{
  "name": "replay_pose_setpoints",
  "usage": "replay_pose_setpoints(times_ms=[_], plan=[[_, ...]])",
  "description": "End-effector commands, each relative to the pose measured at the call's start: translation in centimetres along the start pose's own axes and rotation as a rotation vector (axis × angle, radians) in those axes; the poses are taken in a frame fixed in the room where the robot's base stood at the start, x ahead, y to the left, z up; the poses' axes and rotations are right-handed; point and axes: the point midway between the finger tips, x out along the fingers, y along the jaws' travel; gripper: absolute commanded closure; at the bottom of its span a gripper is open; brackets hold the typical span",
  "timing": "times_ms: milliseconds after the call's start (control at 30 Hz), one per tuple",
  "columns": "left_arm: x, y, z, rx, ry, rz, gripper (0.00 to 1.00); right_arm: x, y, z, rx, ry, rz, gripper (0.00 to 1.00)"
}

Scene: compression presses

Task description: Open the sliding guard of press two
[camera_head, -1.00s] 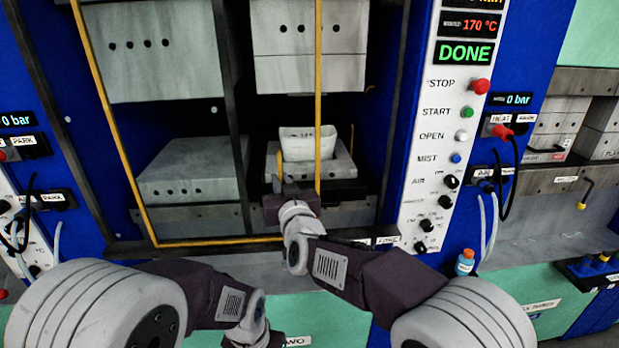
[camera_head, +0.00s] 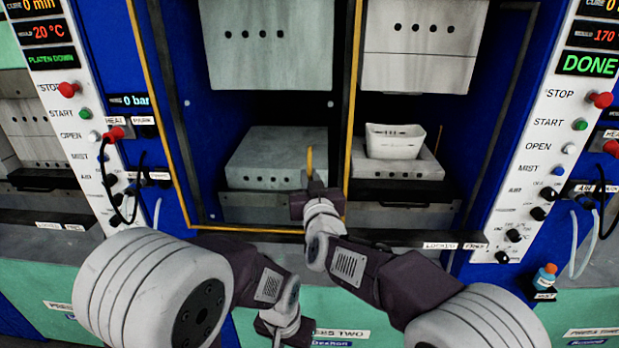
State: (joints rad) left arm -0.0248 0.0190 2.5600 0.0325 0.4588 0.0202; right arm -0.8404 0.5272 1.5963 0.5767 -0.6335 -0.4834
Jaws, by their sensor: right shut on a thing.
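The sliding guard of press two is a clear panel in a thin yellow frame (camera_head: 352,100). It stands in front of the left bay, and the right bay is uncovered. My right gripper (camera_head: 314,186) is shut at the lower right part of the guard, on its upright yellow handle (camera_head: 309,160), whose upper end shows above the jaws. My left gripper (camera_head: 280,334) hangs low in front of the press, apart from the guard; its jaws are too hidden to read. The label of press two (camera_head: 341,333) is partly covered by my arm.
A white box-shaped part (camera_head: 395,142) sits on the lower mould (camera_head: 398,168) in the right bay. A control panel (camera_head: 545,140) reading DONE stands at right, another (camera_head: 90,120) at left.

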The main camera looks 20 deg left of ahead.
Motion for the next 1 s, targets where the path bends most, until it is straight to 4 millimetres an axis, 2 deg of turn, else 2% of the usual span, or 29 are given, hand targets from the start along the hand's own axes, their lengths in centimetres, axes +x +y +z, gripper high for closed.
replay_pose_setpoints(times_ms=[200, 233, 267, 567, 667, 900, 1000], plan=[[0.0, 0.0, 0.0, 0.0, 0.0, 0.0, 0.64, 0.0, 0.1, 0.0, 0.0, 0.0, 0.002, 1.0], [0.0, 0.0, 0.0, 0.0, 0.0, 0.0, 0.64, 0.0, 0.1, 0.0, 0.0, 0.0, 0.002, 0.84], [0.0, 0.0, 0.0, 0.0, 0.0, 0.0, 0.64, 0.0, 0.1, 0.0, 0.0, 0.0, 0.002, 0.81], [0.1, 0.0, 0.0, 0.0, 0.0, 0.0, 0.64, -0.2, 0.1, 0.0, 0.001, 0.001, 0.001, 0.81], [0.8, 0.0, 0.1, 0.0, 0.0, 0.0, 0.64, -1.5, 0.0, 0.1, 0.001, 0.001, 0.0, 0.81], [2.2, 0.0, 0.2, 0.0, 0.0, 0.0, 0.64, -6.8, 0.0, 0.2, 0.002, 0.0, -0.001, 0.81], [2.4, -0.1, 0.2, 0.0, 0.0, 0.0, 0.64, -8.2, 0.0, 0.1, 0.001, 0.001, 0.0, 0.81]])
